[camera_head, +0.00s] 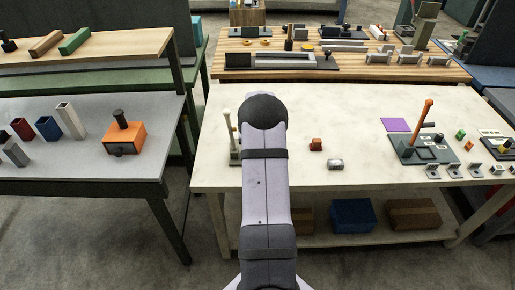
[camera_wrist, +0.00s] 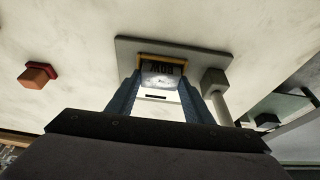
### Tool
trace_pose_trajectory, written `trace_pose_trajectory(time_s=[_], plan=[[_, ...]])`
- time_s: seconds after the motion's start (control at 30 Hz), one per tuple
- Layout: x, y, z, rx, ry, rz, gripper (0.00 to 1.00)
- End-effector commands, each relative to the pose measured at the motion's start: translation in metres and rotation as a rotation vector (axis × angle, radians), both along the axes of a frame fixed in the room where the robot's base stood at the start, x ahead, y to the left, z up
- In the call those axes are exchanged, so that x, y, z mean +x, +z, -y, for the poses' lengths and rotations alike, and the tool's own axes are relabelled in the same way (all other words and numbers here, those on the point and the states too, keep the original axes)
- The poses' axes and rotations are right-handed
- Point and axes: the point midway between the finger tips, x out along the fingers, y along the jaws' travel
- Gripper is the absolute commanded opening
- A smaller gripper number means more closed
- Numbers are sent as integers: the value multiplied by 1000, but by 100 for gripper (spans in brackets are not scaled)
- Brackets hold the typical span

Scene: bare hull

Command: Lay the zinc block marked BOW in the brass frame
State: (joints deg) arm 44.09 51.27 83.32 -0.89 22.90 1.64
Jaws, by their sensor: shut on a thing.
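In the wrist view my gripper (camera_wrist: 161,82) points down with its two blue fingers on either side of the pale, shiny zinc block (camera_wrist: 162,70). Dark letters that look like BOW, upside down, show at its far end. A yellow brass edge, part of the brass frame (camera_wrist: 174,58), runs behind and beside the letters, on a grey plate (camera_wrist: 130,46). I cannot tell whether the block is down inside the frame or just above it. In the head view my arm hides the gripper, the block and the frame.
A pale post (camera_wrist: 221,108) on a grey foot stands right beside the gripper; it also shows in the head view (camera_head: 228,125). A red-orange piece (camera_head: 316,144) and a silver piece (camera_head: 335,164) lie on the cream table (camera_head: 290,110). A grey fixture with an orange lever (camera_head: 422,127) stands farther right.

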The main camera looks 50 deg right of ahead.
Motion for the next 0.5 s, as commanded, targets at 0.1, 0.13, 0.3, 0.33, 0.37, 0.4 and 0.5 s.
trace_pose_trajectory(time_s=[0.1, 0.13, 0.3, 0.33, 0.37, 0.4, 0.5], plan=[[1, -2, 1, -2, 0, 2, 14], [1, -2, 1, -2, 0, 2, 14], [1, -2, 1, -1, 0, 1, 14], [1, -2, 1, -1, 0, 1, 14], [1, -3, 1, -1, 0, 1, 14], [0, -3, 0, -1, 0, 1, 14], [0, -3, 0, -1, 0, 1, 66]])
